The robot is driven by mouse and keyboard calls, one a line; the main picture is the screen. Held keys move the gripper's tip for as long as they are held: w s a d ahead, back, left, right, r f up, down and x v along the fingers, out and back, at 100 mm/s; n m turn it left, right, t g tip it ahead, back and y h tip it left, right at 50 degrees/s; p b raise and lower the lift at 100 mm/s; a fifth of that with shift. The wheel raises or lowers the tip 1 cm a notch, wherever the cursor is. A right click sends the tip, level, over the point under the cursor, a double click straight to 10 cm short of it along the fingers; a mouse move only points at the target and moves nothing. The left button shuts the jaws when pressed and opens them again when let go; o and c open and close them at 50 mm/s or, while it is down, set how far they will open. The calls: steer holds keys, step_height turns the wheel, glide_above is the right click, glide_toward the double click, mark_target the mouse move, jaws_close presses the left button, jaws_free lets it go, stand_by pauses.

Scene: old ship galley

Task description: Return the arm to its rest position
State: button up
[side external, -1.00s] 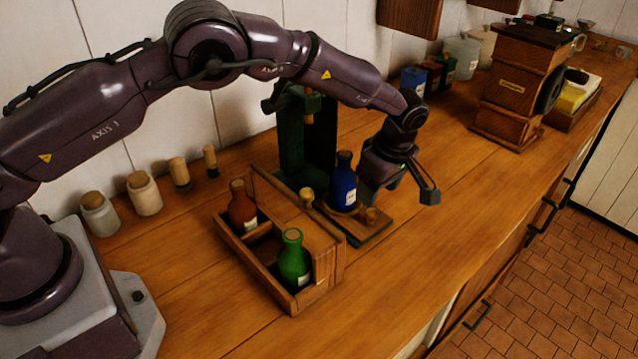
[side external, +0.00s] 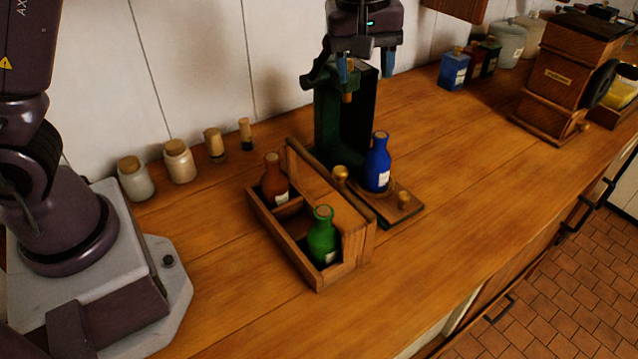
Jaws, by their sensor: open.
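My gripper (side external: 372,68) is high at the top of the side external view, pointing down, open and empty. In the picture it overlaps the top of a dark green stand (side external: 330,112). A blue bottle (side external: 377,163) stands upright on a small wooden board (side external: 400,216) at the foot of the stand, well below my gripper. Most of my arm is outside the picture.
Corked jars (side external: 180,161) and smaller corked pieces (side external: 214,144) line the wall at left. Small tins (side external: 453,70) and a wooden grinder box (side external: 565,75) stand at the back right. The counter (side external: 470,180) right of the board is clear.

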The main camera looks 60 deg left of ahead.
steer(key=s+a+r+m+t, duration=0.1)
steer(key=s+a+r+m, duration=0.1)
steer(key=s+r+m, duration=0.3)
steer(key=s+a+r+m+t, duration=0.1)
steer(key=s+a+r, duration=0.15)
steer(key=s, duration=0.55)
steer(key=s+a+f+m+t, duration=0.1)
steer(key=s+m, duration=0.4)
steer(key=s, duration=0.6)
steer(key=shift+s+f+m+t, duration=0.3)
steer(key=shift+s+m+t, duration=0.1)
